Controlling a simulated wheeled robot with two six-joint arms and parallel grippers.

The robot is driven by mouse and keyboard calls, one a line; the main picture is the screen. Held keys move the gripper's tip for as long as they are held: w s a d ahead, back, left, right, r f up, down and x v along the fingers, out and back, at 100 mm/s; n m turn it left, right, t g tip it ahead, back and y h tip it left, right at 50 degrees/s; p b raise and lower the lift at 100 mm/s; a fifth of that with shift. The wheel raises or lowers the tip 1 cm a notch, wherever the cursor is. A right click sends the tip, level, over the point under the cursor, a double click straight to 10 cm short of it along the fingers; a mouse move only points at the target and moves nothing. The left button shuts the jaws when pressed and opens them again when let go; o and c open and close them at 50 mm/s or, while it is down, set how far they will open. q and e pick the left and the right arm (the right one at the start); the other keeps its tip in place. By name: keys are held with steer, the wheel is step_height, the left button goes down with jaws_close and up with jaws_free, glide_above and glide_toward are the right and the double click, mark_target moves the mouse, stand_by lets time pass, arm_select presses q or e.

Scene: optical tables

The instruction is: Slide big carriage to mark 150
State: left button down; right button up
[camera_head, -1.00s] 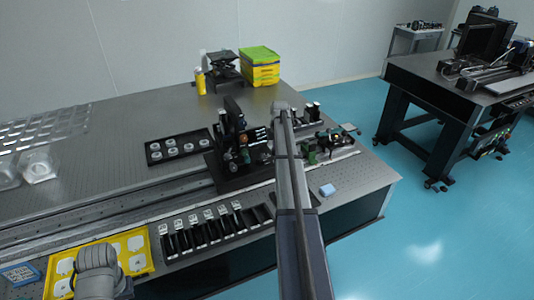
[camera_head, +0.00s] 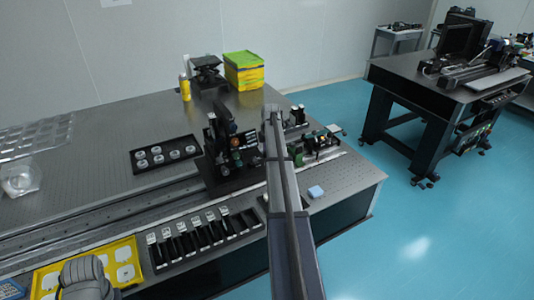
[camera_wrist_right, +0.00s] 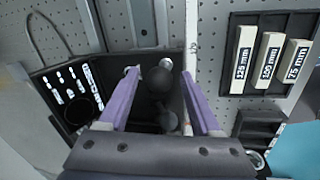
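The big carriage (camera_head: 230,165) looks to be the tall black assembly with optics on the long rail (camera_head: 110,212) on the optical table. My right arm reaches across the table beside it; in the head view its gripper is hard to make out. In the right wrist view, my right gripper (camera_wrist_right: 160,75) has two purple fingers spread apart. A round black knob (camera_wrist_right: 160,80) lies between them, with gaps on both sides, over a dark recess.
Lens plates labelled 125, 100 and 75 mm (camera_wrist_right: 268,58) lie at the right wrist view's upper right. The yellow-green box (camera_head: 244,72) stands behind.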

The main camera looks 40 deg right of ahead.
steer(key=shift+o, duration=0.2)
step_height(320, 180, up, 8)
steer(key=s+p, duration=0.1)
steer(key=p, duration=0.6)
steer(key=shift+a+f+p, duration=0.2)
steer(key=shift+a+p, duration=0.1)
steer(key=shift+a, duration=0.1)
steer(key=shift+s, duration=0.15)
